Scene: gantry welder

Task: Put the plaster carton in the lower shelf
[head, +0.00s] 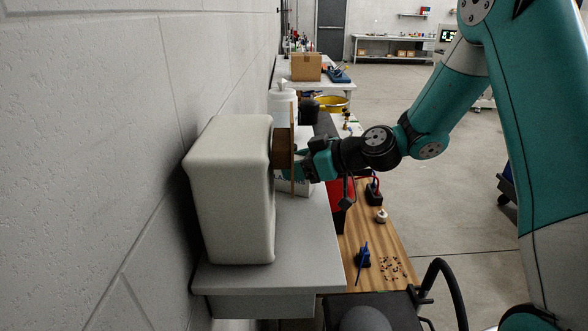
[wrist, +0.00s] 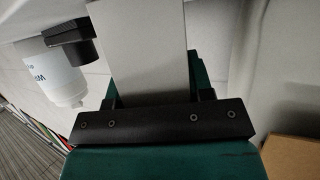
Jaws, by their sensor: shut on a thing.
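The plaster carton (head: 304,187), a white box with dark print, shows partly under and behind my gripper (head: 303,166). In the wrist view a pale, flat-faced carton (wrist: 140,45) stands between the fingers of my gripper (wrist: 156,88), which is shut on it. The print is too small to read and most of the carton is hidden by the gripper and a thin upright brown board (head: 292,160). A grey shelf (head: 255,280) runs along the wall just below; I cannot tell whether the carton touches it.
A large pale rounded box (head: 232,195) stands on the grey shelf, left of my gripper. A white bottle (head: 283,106) is behind; a white bottle also shows in the wrist view (wrist: 62,78). A wooden bench (head: 385,240) with small tools lies to the right. Open floor lies beyond.

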